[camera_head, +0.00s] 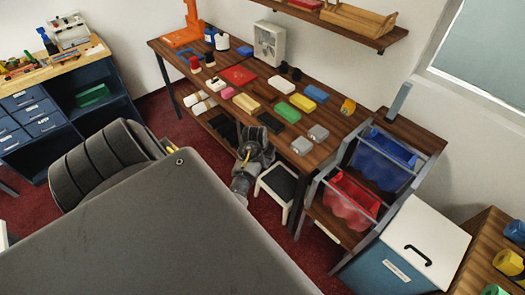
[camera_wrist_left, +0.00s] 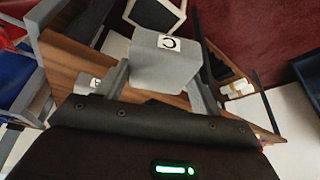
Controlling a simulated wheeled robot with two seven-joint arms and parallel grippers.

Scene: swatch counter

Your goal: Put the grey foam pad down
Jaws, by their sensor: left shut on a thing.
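My left gripper (camera_wrist_left: 165,85) is shut on a grey foam pad (camera_wrist_left: 165,65), a block with a white label marked with a dark letter, held between the two fingers. In the head view my left gripper (camera_head: 265,130) is by the front edge of the wooden counter (camera_head: 262,88). The held pad is not clearly visible there, and its height above the counter cannot be told. Two other grey blocks, one (camera_head: 318,132) and another (camera_head: 301,147), lie on the counter's right part. My right gripper is not in view.
Green (camera_head: 287,112), yellow (camera_head: 302,102) and blue (camera_head: 316,93) blocks lie near the gripper. A white stool (camera_head: 288,205) stands below the front edge. A red bin (camera_head: 350,200) and a blue bin (camera_head: 385,160) are at the right.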

